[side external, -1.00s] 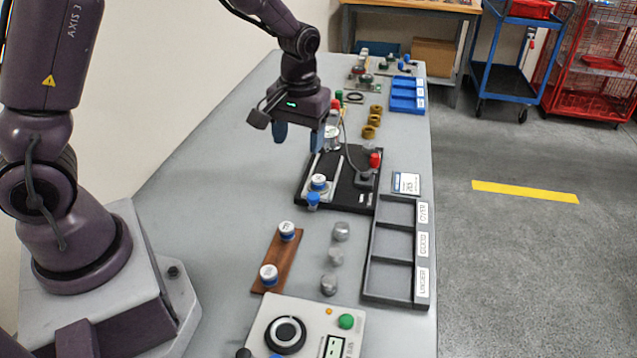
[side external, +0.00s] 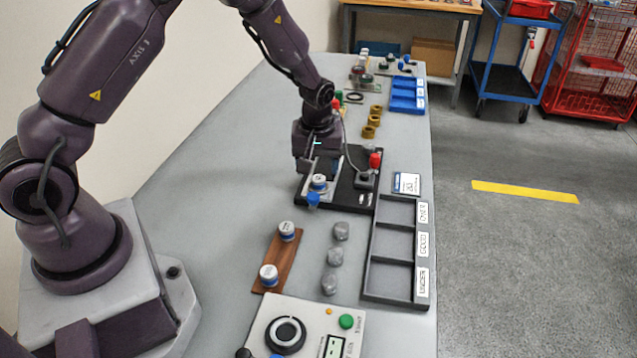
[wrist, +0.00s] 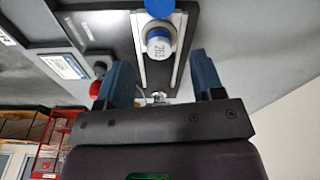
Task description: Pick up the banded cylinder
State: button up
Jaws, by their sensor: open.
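A white-topped cylinder with a blue band (side external: 319,183) stands upright on the black fixture's pale rails. My gripper (side external: 320,172) is low over the fixture, just behind this cylinder in the side view. In the wrist view my gripper (wrist: 164,78) is open, and the cylinder lies beyond the fingertips, apart from them.
The black fixture (side external: 356,199) carries a blue knob (side external: 313,200) and a red-topped part (side external: 375,161). Several grey pieces (side external: 335,256) stand beside the wooden strip. A grey sorting tray (side external: 371,254) lies right. A control box (side external: 272,312) is nearest. The table's left-middle is clear.

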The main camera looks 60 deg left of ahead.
aim_at(319, 178)
jog(key=f, duration=0.3)
jog(key=w+a+f, duration=0.1)
jog(key=shift+f, duration=0.25)
grip_shut()
jog(key=shift+r, duration=0.15)
